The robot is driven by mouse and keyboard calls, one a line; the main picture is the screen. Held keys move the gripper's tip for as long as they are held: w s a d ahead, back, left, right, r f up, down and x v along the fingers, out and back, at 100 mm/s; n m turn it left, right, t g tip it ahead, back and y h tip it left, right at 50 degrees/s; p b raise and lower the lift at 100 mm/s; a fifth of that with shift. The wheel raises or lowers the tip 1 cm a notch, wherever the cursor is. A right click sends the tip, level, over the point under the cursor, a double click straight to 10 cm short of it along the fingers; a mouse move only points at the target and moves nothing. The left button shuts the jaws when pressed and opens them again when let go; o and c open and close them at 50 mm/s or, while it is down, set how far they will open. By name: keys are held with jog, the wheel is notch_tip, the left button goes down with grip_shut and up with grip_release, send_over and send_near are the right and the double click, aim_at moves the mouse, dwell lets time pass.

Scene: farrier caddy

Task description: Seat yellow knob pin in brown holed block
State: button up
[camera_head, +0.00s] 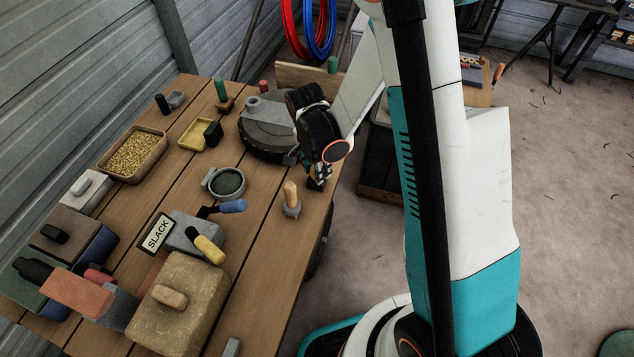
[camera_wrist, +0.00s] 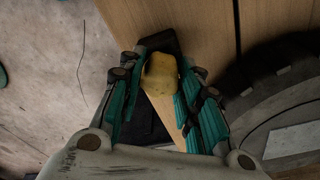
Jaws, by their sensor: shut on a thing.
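My gripper (camera_wrist: 158,88) is shut on the yellow knob pin (camera_wrist: 160,72), whose rounded yellow knob shows between the teal fingers in the wrist view. A dark block-like piece (camera_wrist: 158,41) shows just beyond the knob, over the wooden table top; I cannot tell whether it is the brown holed block or whether the pin touches it. In the head view my gripper (camera_head: 320,176) is low at the table's right edge, beside a wooden peg in a grey base. The pin's shaft is hidden, and the pin cannot be made out in the head view.
The wooden table (camera_head: 262,240) is crowded on its left and front. A dark round base (camera_head: 262,140) stands close left of my gripper. The peg (camera_head: 291,192) stands nearby, and a grey round cup (camera_head: 226,184) lies farther left. Open floor (camera_head: 560,190) lies to the right.

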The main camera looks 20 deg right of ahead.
aim_at(313, 170)
jog(key=shift+f, duration=0.1)
jog(key=o, duration=1.2)
jog(key=r, duration=0.4)
jog(key=a+r, duration=0.1)
jog(key=r, duration=0.7)
jog(key=shift+s+a, duration=0.2)
jog(key=shift+s, duration=0.05)
